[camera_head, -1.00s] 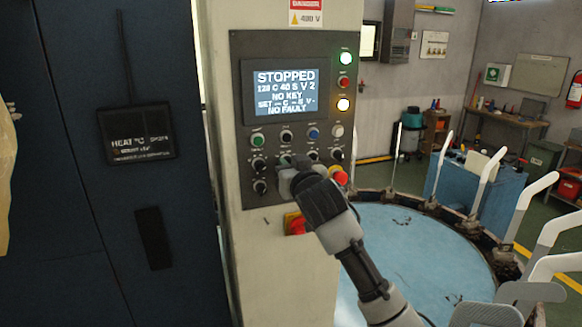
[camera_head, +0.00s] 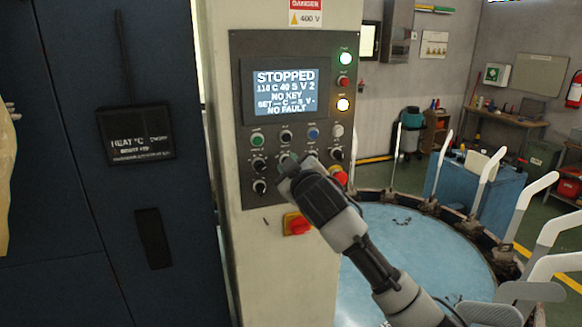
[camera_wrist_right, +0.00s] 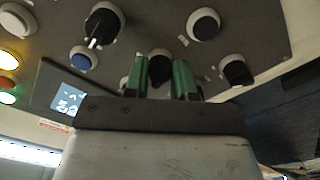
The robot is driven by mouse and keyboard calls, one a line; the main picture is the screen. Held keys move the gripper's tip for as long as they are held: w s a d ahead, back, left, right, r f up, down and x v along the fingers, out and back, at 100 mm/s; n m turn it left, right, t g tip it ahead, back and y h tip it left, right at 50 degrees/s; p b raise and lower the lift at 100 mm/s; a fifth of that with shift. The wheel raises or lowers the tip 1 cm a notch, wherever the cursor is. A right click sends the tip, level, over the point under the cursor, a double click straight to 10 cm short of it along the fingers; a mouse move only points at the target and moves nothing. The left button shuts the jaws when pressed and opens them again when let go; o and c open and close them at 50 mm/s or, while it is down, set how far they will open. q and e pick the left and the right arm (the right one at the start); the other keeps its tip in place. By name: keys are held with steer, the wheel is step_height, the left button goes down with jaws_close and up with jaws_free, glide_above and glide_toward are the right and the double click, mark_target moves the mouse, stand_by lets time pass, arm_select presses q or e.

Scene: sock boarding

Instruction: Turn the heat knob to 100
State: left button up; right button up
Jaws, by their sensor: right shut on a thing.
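The grey control panel (camera_head: 240,100) carries a lit screen (camera_head: 286,88) that reads STOPPED, with a line that looks like 110 C 40 S V 2, then NO KEY and NO FAULT. My right gripper (camera_head: 289,163) is at the lower rows of controls. In the right wrist view its green-padded fingers (camera_wrist_right: 160,78) are shut on a dark knob (camera_wrist_right: 158,62). In the head view the gripper hides most of that knob, and its label is not readable. My left gripper is not in view.
Black knobs (camera_head: 258,164) and coloured buttons (camera_head: 257,139) sit close around the gripper. A red-and-yellow switch (camera_head: 297,224) is just below. A round blue table (camera_head: 400,235) with upright white forms (camera_head: 484,182) stands to the right. A dark cabinet (camera_head: 75,220) stands left.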

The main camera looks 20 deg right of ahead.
steer(key=n, duration=0.7)
steer(key=shift+n, duration=0.7)
steer(key=o, duration=0.9)
steer(key=s+b, duration=0.2)
steer(key=s, duration=0.3)
steer(key=s+b, duration=0.3)
steer(key=s, duration=0.2)
steer(key=shift+s+d, duration=0.2)
steer(key=shift+s, duration=0.2)
